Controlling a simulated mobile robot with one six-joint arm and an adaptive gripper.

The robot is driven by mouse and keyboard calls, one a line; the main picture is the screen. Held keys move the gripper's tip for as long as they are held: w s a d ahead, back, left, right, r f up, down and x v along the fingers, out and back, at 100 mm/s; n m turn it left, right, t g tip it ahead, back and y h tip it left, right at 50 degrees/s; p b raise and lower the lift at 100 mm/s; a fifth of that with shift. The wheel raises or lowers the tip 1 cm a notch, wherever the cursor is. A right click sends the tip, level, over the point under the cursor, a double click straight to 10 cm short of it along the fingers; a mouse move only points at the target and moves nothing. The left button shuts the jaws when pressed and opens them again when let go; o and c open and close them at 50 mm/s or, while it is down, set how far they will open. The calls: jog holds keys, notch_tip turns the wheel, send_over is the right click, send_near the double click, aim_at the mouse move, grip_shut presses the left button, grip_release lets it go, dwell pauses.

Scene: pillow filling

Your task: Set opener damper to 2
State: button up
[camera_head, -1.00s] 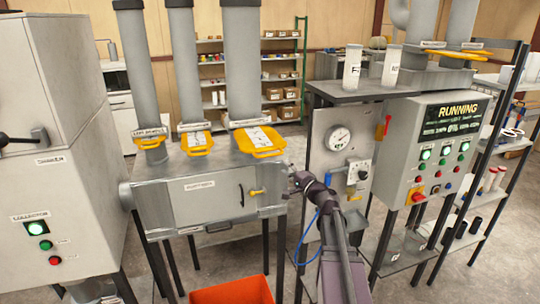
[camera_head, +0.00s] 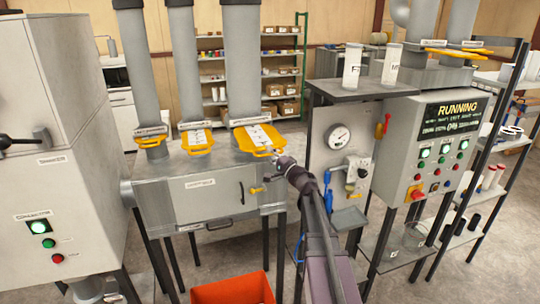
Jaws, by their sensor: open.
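Three damper plates with yellow handles sit where grey ducts meet the top of a grey metal box: left (camera_head: 152,141), middle (camera_head: 197,139) and right (camera_head: 258,136). Each has a label, too small to read, so I cannot tell which is the opener damper. The right plate is the widest, with scale marks on its white top. My gripper (camera_head: 284,162) is open, just right of and slightly below the right plate's yellow handle. It appears apart from the handle, though its fingertips are small and partly hidden.
The grey box (camera_head: 165,205) has a yellow knob (camera_head: 256,190) on its front. An orange bin (camera_head: 232,290) stands below. A gauge panel (camera_head: 338,136) and a control cabinet (camera_head: 425,150) reading RUNNING stand right of my arm. A collector cabinet (camera_head: 50,170) stands left.

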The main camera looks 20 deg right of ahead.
aim_at(265, 146)
grip_shut()
jog(key=w, duration=0.6)
jog(key=shift+d, duration=0.15)
grip_release()
dwell(0.4)
